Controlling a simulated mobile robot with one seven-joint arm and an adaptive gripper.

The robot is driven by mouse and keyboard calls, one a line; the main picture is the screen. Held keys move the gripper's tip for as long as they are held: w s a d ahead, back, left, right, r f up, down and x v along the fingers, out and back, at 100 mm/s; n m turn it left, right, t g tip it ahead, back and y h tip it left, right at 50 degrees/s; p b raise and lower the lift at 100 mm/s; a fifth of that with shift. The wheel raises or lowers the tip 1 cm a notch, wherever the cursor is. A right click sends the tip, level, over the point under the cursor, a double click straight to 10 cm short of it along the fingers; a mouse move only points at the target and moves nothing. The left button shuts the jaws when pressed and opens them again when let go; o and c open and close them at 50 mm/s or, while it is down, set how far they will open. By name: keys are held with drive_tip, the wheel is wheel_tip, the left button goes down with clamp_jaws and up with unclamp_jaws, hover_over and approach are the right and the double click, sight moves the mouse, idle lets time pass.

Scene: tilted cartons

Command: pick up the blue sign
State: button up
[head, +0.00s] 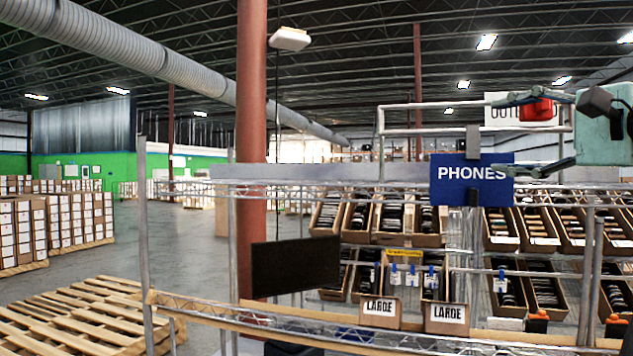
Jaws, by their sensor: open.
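The blue sign (461,192) reads "PHONES" in white letters. It is mounted upright on a grey post or clip at the top rail of the metal rack, right of centre in the head view. My gripper (508,135) reaches in from the right edge, its fingers wide apart and pointing left. The upper finger is above the sign's level, and the lower finger overlaps the sign's right edge in the picture. I cannot tell whether it touches the sign or is in front of it. Nothing is held between the fingers.
A white sign (497,113) and a red object (536,110) show behind or beside my upper finger. Tilted cartons (392,220) fill the shelves behind. A red column (251,120) and wooden pallets (75,320) stand left.

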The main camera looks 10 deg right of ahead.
sight(475, 141)
drive_tip(key=w, duration=0.3)
drive_tip(key=w+p, duration=0.1)
drive_tip(key=w, duration=0.1)
drive_tip(key=shift+a+f, duration=0.2)
drive_tip(key=shift+f, duration=0.05)
drive_tip(key=shift+c, duration=0.2)
drive_tip(key=c, duration=1.5)
drive_tip(key=shift+c, duration=0.7)
